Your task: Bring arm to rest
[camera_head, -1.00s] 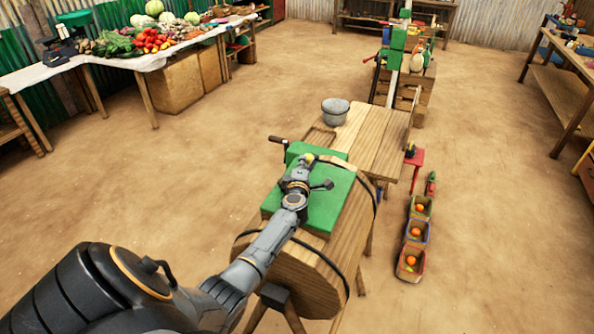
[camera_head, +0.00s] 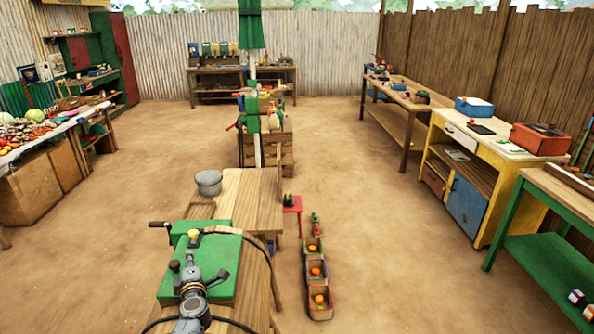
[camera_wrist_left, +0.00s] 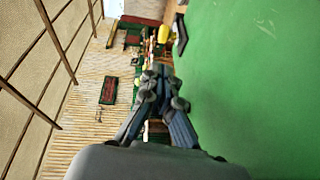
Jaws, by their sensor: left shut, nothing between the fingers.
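My left arm comes up from the bottom of the head view. Its left gripper (camera_head: 189,262) is over or just above the green panel (camera_head: 218,262), near a yellow knob (camera_head: 193,234) and a dark lever (camera_head: 216,277). I cannot tell whether it touches the panel. In the left wrist view the fingers (camera_wrist_left: 163,80) are together and empty, with the green surface (camera_wrist_left: 250,80) filling the right side. My right gripper is in neither view.
A yellow cabinet (camera_head: 470,150) and a green table (camera_head: 530,190) stand at right.

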